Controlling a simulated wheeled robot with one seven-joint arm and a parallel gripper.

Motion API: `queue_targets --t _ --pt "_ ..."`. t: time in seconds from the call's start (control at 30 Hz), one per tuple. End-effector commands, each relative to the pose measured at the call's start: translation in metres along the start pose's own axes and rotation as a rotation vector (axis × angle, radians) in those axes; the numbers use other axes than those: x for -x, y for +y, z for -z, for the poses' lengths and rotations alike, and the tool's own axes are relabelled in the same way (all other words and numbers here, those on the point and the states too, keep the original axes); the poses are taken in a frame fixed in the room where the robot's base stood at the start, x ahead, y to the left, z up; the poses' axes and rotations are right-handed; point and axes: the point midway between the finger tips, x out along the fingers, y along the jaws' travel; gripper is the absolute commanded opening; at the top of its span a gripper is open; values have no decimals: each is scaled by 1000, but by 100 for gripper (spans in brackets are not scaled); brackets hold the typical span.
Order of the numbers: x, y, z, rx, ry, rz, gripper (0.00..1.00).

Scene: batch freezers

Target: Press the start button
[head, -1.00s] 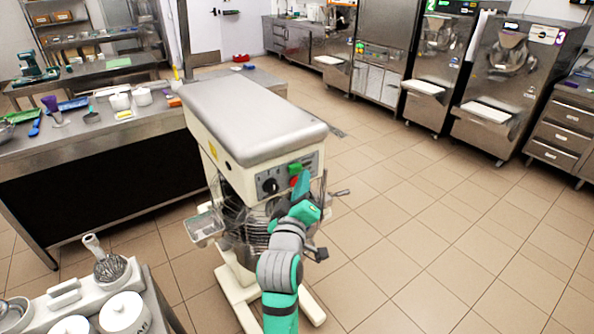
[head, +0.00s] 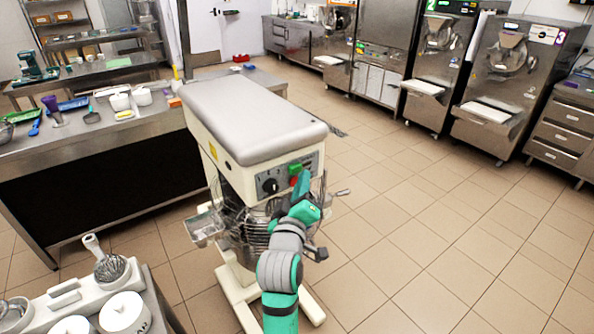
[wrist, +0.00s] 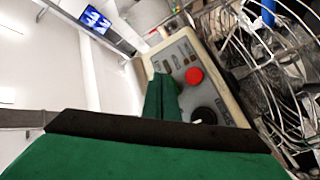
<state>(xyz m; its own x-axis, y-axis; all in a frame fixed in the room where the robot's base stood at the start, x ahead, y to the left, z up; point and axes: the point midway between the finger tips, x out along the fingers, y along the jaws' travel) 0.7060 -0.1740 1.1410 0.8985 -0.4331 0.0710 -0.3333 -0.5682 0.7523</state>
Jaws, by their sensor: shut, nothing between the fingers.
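The large cream mixer (head: 230,150) stands upright in the middle of the head view. Its front panel carries a green start button (head: 295,168), a red button (head: 294,181) and a black dial (head: 270,185). My gripper (head: 303,182) is shut and empty, right in front of the panel, close to the two buttons. In the wrist view the shut green fingers (wrist: 161,97) point at the panel, beside the red button (wrist: 194,76) and the black dial (wrist: 206,115). The green button does not show there; the fingers may hide it. Contact is not clear from either view.
The mixer's wire guard (head: 257,235) is below the panel, and a side lever (head: 342,192) sticks out right. The tiled floor (head: 430,240) to the right is clear.

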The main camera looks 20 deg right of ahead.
Motion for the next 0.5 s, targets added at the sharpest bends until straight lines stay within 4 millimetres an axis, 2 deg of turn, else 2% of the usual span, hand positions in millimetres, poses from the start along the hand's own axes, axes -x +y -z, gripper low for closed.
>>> queue_targets --t 0.5 --pt "-6 -4 4 1 0 0 0"
